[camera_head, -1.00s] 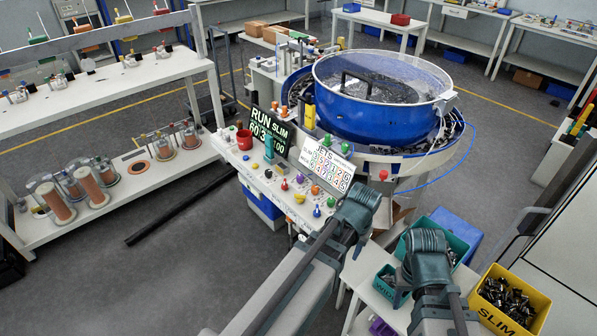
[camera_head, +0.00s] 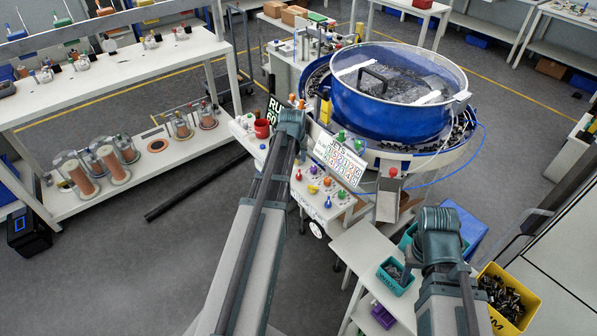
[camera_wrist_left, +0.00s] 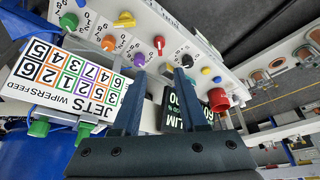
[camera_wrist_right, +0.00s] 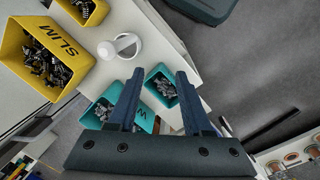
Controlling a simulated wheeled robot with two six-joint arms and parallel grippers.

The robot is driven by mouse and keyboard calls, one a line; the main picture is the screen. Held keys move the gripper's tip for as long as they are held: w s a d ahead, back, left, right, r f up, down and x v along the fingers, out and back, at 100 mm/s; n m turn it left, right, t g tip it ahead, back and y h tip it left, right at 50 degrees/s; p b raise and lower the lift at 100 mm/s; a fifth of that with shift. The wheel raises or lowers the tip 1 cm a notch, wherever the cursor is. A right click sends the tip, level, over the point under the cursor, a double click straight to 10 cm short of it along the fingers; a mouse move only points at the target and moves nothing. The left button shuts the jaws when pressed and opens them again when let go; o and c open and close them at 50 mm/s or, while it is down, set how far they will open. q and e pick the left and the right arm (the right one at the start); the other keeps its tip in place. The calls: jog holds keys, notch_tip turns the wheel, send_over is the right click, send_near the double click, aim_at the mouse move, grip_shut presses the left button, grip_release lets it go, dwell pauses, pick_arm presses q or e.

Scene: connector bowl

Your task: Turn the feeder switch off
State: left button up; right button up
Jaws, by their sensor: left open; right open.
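The control panel (camera_head: 325,190) carries several coloured knobs and switches in front of the blue feeder bowl (camera_head: 380,110). No label reading "feeder switch" is legible, so I cannot tell which control it is. My left gripper (camera_head: 291,120) is over the panel, hiding part of it and of the RUN display. In the left wrist view its open, empty fingers (camera_wrist_left: 160,73) point at the panel, with a red switch (camera_wrist_left: 159,43), a purple knob (camera_wrist_left: 138,58) and a black knob (camera_wrist_left: 187,60) beyond the tips. My right gripper (camera_head: 437,225) is open and empty above the parts bins.
Teal bins (camera_wrist_right: 161,85) and yellow SLIM bins (camera_wrist_right: 45,60) of parts lie near my right gripper. Shelving stands at left; the floor between is mostly clear.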

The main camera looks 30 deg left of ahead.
aim_at(299, 173)
pick_arm(q)
jog(key=b+x, duration=1.2)
jog(key=x, duration=0.1)
jog(key=shift+w+f, duration=0.1)
jog(key=shift+f, duration=0.1)
pick_arm(e)
notch_tip(299, 173, down, 12)
jog(key=shift+f, duration=0.2)
jog(key=shift+r, duration=0.1)
pick_arm(q)
grip_shut()
